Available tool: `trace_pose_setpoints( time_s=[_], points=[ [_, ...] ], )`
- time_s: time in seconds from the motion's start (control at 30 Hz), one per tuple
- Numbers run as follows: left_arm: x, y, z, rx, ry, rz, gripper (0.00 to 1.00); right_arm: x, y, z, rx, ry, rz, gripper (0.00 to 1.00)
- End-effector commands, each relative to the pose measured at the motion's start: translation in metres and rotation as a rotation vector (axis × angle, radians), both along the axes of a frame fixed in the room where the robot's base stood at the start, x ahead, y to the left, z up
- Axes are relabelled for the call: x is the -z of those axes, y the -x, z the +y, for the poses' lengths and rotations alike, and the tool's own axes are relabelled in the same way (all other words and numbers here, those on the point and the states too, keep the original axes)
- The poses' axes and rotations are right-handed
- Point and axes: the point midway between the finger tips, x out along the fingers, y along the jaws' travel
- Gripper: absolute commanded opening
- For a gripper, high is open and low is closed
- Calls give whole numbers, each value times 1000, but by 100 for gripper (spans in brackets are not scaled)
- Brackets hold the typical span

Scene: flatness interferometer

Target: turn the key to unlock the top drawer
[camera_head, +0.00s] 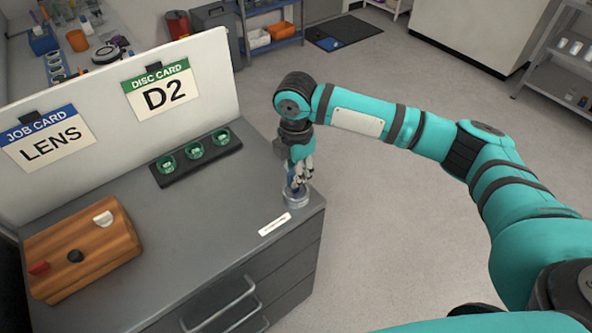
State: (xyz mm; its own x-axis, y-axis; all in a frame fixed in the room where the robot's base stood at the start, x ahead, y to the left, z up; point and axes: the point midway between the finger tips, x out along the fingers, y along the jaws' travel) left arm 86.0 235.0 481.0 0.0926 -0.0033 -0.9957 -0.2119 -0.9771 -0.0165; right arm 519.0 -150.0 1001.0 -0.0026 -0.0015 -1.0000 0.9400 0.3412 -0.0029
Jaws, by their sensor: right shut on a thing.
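My right gripper (298,178) points down over the right front corner of the grey cabinet top (200,215). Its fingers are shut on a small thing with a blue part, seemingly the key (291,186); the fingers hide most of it. Just below is a round, pale metallic fitting (296,197) on the cabinet top, likely the lock. I cannot tell the key's angle. The top drawer (275,255) is in the cabinet front below, and it looks shut. My left gripper is not in view.
A white label (274,224) lies near the fitting. A wooden block with knobs (80,245) and a black tray with several green-rimmed discs (195,157) stand to the left. A white panel (205,80) with two cards rises behind. Open floor lies right of the cabinet.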

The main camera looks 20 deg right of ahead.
Motion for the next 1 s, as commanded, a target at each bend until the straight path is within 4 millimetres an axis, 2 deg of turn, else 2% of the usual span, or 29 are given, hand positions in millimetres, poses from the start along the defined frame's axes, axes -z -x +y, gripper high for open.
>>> trace_pose_setpoints(
  time_s=[1.0],
  points=[
    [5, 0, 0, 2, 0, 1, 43, 20, 0, 0, 0, 0, -1, 0]
  ],
)
